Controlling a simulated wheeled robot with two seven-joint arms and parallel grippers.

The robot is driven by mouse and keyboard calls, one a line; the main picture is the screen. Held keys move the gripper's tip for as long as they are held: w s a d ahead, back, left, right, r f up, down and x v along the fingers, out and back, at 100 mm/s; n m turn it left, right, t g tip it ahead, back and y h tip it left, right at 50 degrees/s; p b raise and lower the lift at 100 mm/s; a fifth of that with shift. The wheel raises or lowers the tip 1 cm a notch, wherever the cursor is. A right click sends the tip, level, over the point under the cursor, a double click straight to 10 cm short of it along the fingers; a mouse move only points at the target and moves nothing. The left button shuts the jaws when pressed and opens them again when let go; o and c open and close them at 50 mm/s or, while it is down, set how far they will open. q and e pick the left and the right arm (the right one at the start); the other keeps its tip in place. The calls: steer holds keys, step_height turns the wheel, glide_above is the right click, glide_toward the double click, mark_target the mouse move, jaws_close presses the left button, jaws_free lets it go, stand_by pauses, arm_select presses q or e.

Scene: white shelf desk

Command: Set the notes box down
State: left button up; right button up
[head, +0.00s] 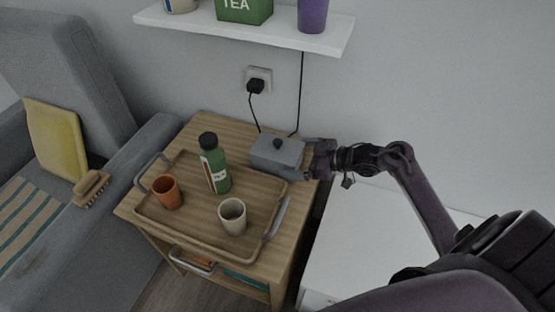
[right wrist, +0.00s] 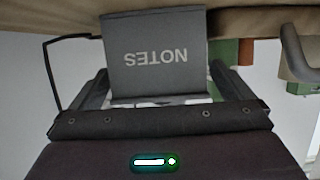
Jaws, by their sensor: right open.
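The notes box is a grey lidded box (head: 277,152) with a dark knob on top. It stands on the wooden side table (head: 205,122), at the back right beside the tray. In the right wrist view the box (right wrist: 155,50) shows the word NOTES upside down. My right gripper (head: 308,158) is at the right end of the box. Its jaws are open, with one finger on each side of the box in the right wrist view. Whether the fingers touch the box I cannot tell. My left gripper is not in view.
A wooden tray (head: 188,229) holds a green bottle (head: 218,178), an orange cup (head: 167,193) and a beige cup (head: 232,217). A black cable runs down the wall behind the box to the plug (head: 255,86). A white shelf (head: 240,30) hangs above. A grey armchair (head: 90,85) stands left.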

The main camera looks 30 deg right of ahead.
steer(key=shift+x, duration=1.95)
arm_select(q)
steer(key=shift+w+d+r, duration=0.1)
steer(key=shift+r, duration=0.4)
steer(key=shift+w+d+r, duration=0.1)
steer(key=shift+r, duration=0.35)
arm_select(e)
steer(key=shift+d, duration=0.15)
steer(key=c, duration=2)
